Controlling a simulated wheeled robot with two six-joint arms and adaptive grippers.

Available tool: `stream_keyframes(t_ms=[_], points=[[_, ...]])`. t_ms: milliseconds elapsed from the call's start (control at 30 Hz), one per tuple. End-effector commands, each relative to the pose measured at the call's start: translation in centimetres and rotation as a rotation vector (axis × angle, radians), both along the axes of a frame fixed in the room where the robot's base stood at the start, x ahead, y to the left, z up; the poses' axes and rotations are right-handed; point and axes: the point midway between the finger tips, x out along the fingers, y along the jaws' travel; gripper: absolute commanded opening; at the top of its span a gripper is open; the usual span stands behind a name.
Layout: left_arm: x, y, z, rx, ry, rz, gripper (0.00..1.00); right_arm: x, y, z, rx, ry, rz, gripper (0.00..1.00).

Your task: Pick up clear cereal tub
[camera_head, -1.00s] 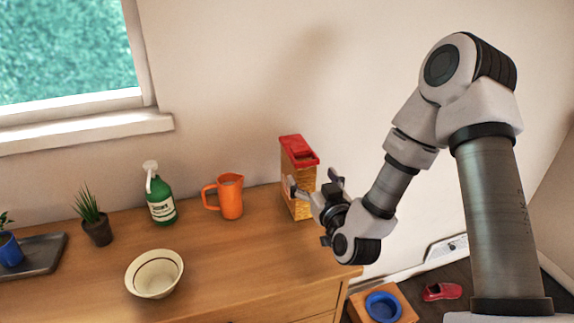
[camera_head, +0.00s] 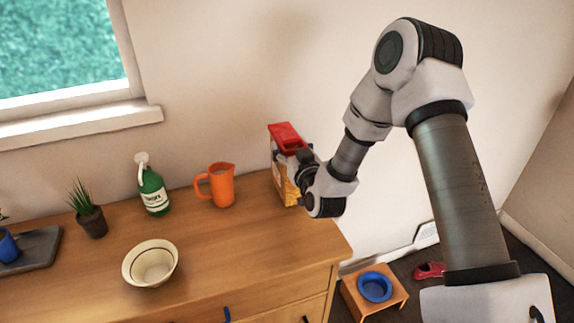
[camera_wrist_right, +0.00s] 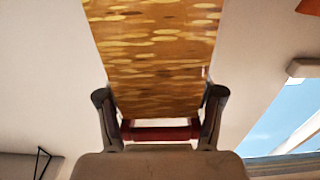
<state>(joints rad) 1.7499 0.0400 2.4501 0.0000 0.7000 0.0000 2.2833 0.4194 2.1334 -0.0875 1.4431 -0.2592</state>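The clear cereal tub (camera_head: 277,158) stands upright at the right end of the counter, near the wall. It has a red lid and yellow-brown cereal shows through its sides. My right gripper (camera_head: 300,164) is at its right side and hides part of it. In the right wrist view the tub (camera_wrist_right: 155,55) lies between the two fingers of my right gripper (camera_wrist_right: 160,98). One finger lies along each side, with no clear gap, and the red lid edge shows near the finger bases. My left gripper is not in view.
An orange pitcher (camera_head: 221,187) stands left of the tub. Farther left are a green spray bottle (camera_head: 153,190), a potted plant (camera_head: 91,220) and a cream bowl (camera_head: 150,264). The counter (camera_head: 245,240) is clear in front of the tub. A blue bowl (camera_head: 375,287) sits low on the right.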

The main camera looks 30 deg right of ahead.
Motion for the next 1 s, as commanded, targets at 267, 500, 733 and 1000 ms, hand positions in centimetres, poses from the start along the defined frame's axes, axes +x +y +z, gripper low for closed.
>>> stream_keyframes(t_ms=[267, 500, 733, 1000], points=[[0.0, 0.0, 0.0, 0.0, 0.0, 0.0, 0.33, 0.0, 0.0, 0.0, 0.0, 0.001, 0.0, 0.0], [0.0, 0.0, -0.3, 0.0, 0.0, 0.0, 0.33, 0.0, 0.0, 1.1, 0.001, -0.002, -0.001, 0.0], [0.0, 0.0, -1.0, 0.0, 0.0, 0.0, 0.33, -0.3, 0.7, 3.5, -0.001, -0.001, 0.004, 0.0], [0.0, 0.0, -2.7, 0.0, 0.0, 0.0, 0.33, -3.4, 6.5, 3.9, -0.009, 0.002, 0.007, 0.0]])
